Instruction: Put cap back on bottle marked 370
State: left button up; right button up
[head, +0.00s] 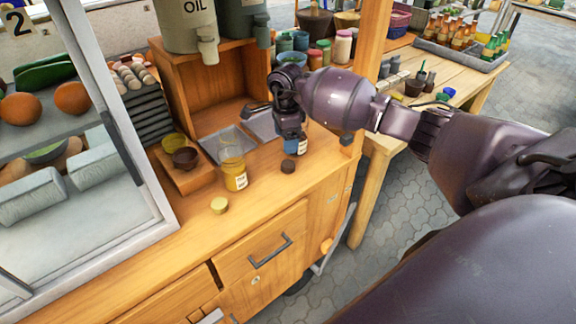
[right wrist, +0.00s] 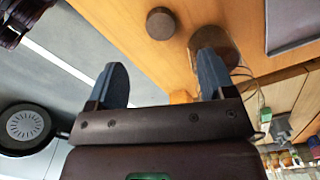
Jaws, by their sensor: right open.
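A yellow bottle (head: 235,173) with a white label stands on the wooden counter. A yellow cap (head: 219,205) lies in front of it. A second, darker bottle (head: 297,145) with a pale label stands to its right, partly hidden by my right gripper (head: 291,132). A dark brown cap (head: 288,166) lies just in front of this bottle. I cannot read the label numbers. In the right wrist view my right gripper (right wrist: 162,80) is open and empty. There the brown cap (right wrist: 160,23) lies beyond the fingers, and the dark bottle (right wrist: 224,46) is partly behind the right finger.
A wooden tray (head: 199,178) with small bowls is left of the yellow bottle, and metal pans (head: 222,142) are behind. A wooden post (head: 372,40) rises at the counter's right corner. The glass case (head: 75,215) stands left. The counter front is mostly clear.

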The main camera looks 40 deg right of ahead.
send_over(286, 164)
jog(key=shift+f, duration=2.15)
jog(key=shift+f+b, duration=0.3)
jog(key=shift+f, duration=2.45)
jog(key=c, duration=0.9)
